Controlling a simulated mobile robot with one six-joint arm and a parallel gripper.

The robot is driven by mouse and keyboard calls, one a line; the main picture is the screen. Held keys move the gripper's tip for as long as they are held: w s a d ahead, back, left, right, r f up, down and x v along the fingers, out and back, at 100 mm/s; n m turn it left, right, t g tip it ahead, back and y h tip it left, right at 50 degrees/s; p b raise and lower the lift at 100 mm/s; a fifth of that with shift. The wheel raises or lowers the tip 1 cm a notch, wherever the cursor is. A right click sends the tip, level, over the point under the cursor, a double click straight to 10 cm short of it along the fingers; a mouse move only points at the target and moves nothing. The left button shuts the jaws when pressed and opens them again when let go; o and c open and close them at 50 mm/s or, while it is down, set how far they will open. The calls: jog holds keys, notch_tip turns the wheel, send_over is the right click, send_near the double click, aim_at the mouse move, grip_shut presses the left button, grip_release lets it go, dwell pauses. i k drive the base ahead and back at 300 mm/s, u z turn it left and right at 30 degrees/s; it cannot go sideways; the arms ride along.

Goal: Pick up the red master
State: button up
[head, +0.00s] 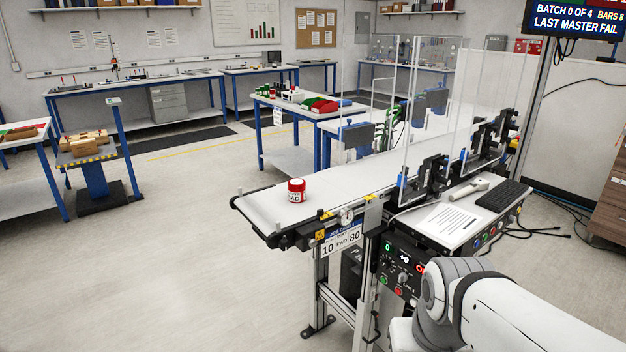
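The red master (296,191) is a small red jar-like cylinder with a white label. It stands upright on the near left end of the white conveyor belt (262,205). Part of my white and grey arm shows at the bottom right, apart from the jar and in front of the conveyor. My gripper is out of view.
Clear guard panels and black sensor brackets (430,172) stand along the belt to the right of the jar. A control panel (400,268), a paper sheet (450,222) and a keyboard (503,195) sit at the near side.

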aim_at(296, 186)
jog(key=u, duration=0.1)
jog(key=i, duration=0.9)
jog(key=u, duration=0.55)
jog(key=i, duration=0.6)
